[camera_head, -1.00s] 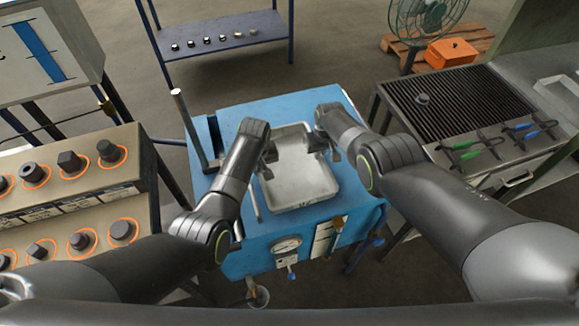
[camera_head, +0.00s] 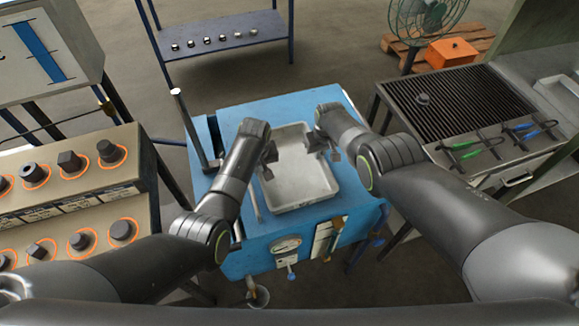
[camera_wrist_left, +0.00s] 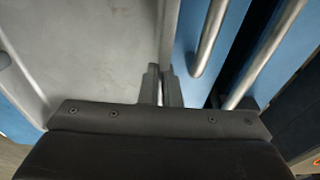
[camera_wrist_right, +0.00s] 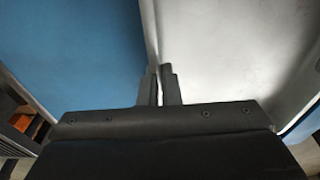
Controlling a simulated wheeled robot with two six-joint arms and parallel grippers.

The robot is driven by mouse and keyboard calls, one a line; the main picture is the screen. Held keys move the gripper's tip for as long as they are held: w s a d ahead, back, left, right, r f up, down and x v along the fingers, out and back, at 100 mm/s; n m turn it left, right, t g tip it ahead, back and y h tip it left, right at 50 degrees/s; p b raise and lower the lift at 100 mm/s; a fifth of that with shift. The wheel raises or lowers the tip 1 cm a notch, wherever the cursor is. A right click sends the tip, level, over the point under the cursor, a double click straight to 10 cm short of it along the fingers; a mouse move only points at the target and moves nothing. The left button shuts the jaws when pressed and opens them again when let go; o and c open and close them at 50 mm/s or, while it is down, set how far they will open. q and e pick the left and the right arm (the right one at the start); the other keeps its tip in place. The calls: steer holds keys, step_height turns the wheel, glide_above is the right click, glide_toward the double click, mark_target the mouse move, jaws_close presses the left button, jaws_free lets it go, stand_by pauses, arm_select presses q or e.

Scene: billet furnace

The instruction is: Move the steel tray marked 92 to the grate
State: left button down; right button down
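A steel tray (camera_head: 300,180), a shallow grey pan with raised walls, sits on the blue cart top between my grippers. I cannot make out a number on it. My left gripper (camera_head: 268,160) is at its left wall; in the left wrist view its fingers (camera_wrist_left: 161,88) are close together with the tray's rim between them. My right gripper (camera_head: 326,150) is at the opposite wall; in the right wrist view its fingers (camera_wrist_right: 159,88) also close on the rim. The grate (camera_head: 460,102), dark and slatted, is at the right, with a small round object on it.
The blue cart (camera_head: 255,250) has a gauge and an upright post at its left. Tongs with green and blue handles (camera_head: 465,150) lie at the grate's front. A shelf (camera_head: 225,38) with small pieces stands behind.

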arm_select(q)
steer(key=shift+r, duration=0.15)
arm_select(e)
steer(key=shift+r, duration=0.15)
stand_by(0.5)
